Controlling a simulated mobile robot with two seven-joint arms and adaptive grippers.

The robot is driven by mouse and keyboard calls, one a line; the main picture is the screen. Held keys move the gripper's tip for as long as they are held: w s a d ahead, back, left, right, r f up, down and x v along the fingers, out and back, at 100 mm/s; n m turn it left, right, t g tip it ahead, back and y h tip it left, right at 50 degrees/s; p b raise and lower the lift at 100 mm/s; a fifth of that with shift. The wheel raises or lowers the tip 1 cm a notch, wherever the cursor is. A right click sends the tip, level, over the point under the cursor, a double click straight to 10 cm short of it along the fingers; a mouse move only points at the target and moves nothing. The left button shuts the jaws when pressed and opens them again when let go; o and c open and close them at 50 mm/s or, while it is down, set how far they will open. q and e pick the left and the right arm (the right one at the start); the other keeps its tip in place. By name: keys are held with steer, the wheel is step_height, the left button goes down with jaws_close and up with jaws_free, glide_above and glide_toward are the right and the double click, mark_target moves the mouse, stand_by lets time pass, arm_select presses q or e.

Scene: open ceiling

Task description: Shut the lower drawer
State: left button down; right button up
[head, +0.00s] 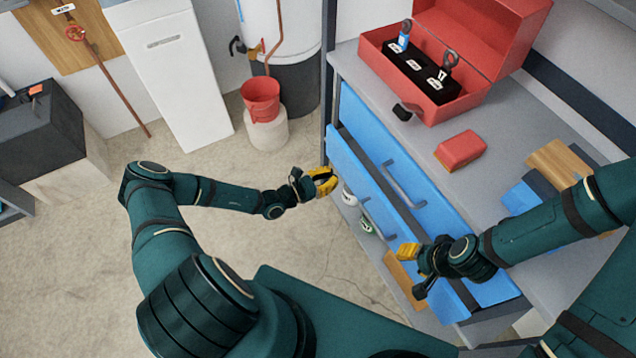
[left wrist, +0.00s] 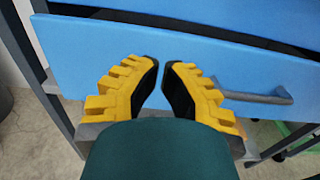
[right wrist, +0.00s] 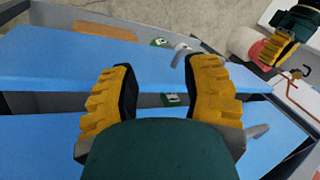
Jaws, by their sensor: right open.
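The lower drawer (head: 352,163) is pulled out of the grey workbench, its blue front standing off below the upper drawer (head: 375,145). Its front fills the left wrist view (left wrist: 110,50), with a grey bar handle (left wrist: 255,97) at right. My left gripper (head: 324,182) is in front of the drawer's left part, fingertips close together with a narrow gap and nothing visible between them. Whether they touch the front I cannot tell. My right gripper (head: 408,255) is open and empty above the drawer's right part. The right wrist view (right wrist: 160,80) shows its fingers spread over the drawer.
A red toolbox (head: 425,60) stands open on the bench top (head: 400,125), near a red block (head: 460,150). White-and-green items (head: 368,226) and a wooden piece (head: 405,282) lie below the drawer. A red bucket (head: 260,98) stands behind left.

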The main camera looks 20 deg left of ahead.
mark_target(360, 163)
arm_select(q)
steer(key=b+x, duration=0.1)
steer(key=x, duration=0.5)
steer(key=shift+w+d, duration=0.2)
steer(key=shift+w, duration=0.05)
steer(key=p+x, duration=0.1)
steer(key=x, duration=0.4)
steer(key=shift+d, duration=0.1)
steer(key=shift+r, duration=0.1)
